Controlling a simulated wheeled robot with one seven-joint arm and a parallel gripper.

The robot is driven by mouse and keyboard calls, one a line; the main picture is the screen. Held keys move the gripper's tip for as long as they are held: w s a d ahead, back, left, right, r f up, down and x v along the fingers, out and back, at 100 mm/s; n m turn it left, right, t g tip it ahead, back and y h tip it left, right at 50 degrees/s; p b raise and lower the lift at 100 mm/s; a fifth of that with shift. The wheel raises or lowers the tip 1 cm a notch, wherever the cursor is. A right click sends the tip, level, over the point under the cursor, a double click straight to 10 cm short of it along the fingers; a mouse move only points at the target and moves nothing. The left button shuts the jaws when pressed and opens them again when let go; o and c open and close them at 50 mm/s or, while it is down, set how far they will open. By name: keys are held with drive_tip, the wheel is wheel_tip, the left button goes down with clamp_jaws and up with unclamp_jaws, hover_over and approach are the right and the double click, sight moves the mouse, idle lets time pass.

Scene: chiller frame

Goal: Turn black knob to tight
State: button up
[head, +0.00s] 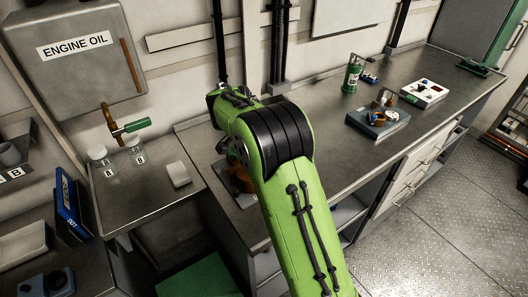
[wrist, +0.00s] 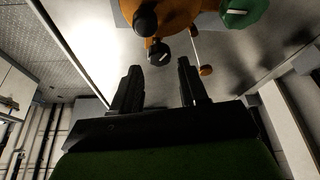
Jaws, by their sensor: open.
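In the wrist view, a black knob (wrist: 158,52) with a white mark sits on an orange fixture (wrist: 180,20). The knob lies just beyond the tips of my gripper (wrist: 160,68), roughly between its two fingers. The fingers are spread apart with nothing between them, and they look apart from the knob. A second black rounded part (wrist: 146,20) and a green knob (wrist: 243,12) with a white mark are on the same fixture. In the head view, my arm hides most of the orange fixture (head: 243,179) and the black knob.
An engine oil tank (head: 85,65) with a green-handled tap (head: 131,128) is on the wall at left. Two jars and a pale block (head: 178,174) are on the left bench. Small devices (head: 378,119) and a green bottle (head: 352,75) stand at right. The bench between is clear.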

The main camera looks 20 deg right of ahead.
drive_tip(key=p+v, duration=0.2)
drive_tip(key=v, duration=1)
drive_tip(key=shift+p, duration=0.4)
drive_tip(key=s+d+r+n+t+y, duration=0.1)
drive_tip(key=s+r+n, duration=0.2)
drive_tip(key=s, duration=0.4)
drive_tip(key=s+r+n+t+y, duration=0.1)
drive_tip(key=s+r+n, duration=0.25)
drive_tip(key=s, duration=0.45)
drive_tip(key=s+a+f+n+y, duration=0.1)
drive_tip(key=s+a+f+n, duration=0.1)
drive_tip(key=s, duration=0.5)
drive_tip(key=s+a+f+n+t+y, duration=0.1)
drive_tip(key=s+n, duration=0.3)
drive_tip(key=s, duration=0.4)
drive_tip(key=shift+a+f+t, duration=0.3)
drive_tip(key=shift+a+f, duration=0.3)
drive_tip(key=shift+s+n, duration=0.15)
drive_tip(key=shift+n, duration=0.1)
